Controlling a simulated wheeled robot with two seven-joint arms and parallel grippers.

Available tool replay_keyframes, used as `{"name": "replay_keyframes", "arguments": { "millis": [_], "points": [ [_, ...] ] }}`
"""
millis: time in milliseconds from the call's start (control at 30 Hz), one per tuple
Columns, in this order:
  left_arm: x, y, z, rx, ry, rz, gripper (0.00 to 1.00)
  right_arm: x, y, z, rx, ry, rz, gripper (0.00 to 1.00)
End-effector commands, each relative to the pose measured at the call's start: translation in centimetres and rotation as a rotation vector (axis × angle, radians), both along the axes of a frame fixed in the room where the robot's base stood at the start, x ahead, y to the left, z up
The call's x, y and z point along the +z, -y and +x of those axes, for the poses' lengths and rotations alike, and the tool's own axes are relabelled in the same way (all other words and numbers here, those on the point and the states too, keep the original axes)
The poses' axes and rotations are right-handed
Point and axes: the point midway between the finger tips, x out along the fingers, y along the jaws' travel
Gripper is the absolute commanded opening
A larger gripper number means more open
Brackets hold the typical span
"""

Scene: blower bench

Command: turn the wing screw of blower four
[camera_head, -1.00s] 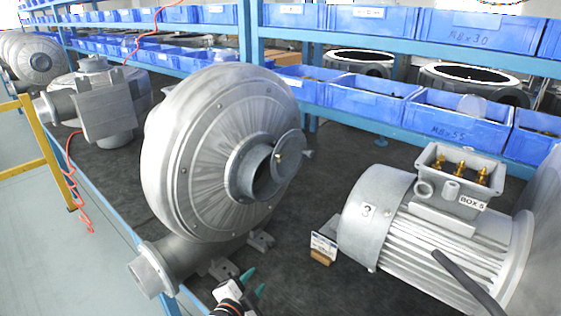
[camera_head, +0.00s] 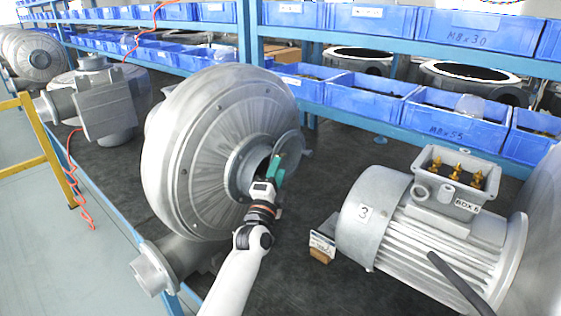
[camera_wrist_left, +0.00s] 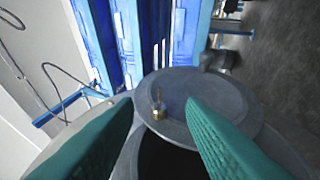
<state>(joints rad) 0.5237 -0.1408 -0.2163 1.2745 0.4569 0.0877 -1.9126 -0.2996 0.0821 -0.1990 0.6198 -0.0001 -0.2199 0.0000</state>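The large grey blower (camera_head: 215,130) stands on the bench, with a round port and a thin disc (camera_head: 291,146) at its front; no number four is readable on it. In the left wrist view the disc (camera_wrist_left: 215,97) carries a small brass wing screw (camera_wrist_left: 158,110). In the head view my gripper hides the screw. My left gripper (camera_head: 277,168) is at the port, in front of the disc. In the left wrist view its teal fingers (camera_wrist_left: 162,103) are apart, with the screw in line between their tips and nothing gripped. My right gripper is not in view.
A grey motor (camera_head: 430,240) marked 3 stands at the right, with a small card on a block (camera_head: 322,244) beside it. Blue bins (camera_head: 455,122) line the shelf behind. Another blower (camera_head: 105,100) stands at the left.

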Motion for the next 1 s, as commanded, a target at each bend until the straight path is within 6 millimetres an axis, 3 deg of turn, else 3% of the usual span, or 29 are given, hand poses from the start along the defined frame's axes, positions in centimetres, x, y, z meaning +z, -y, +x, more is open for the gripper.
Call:
{"name": "replay_keyframes", "arguments": {
  "millis": [233,633,867,1000],
  "points": [
    [0.9,0.6,2.5,-0.002,0.001,0.001,0.37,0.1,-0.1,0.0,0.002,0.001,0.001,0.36],
    [1.0,0.7,3.0,0.000,0.000,0.000,0.37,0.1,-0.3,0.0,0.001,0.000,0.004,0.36],
    [1.0,0.7,3.0,0.000,-0.001,0.000,0.00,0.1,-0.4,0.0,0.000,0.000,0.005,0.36],
    [0.9,0.7,3.0,0.000,0.002,-0.001,0.00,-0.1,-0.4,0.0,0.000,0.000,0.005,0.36]
  ]
}}
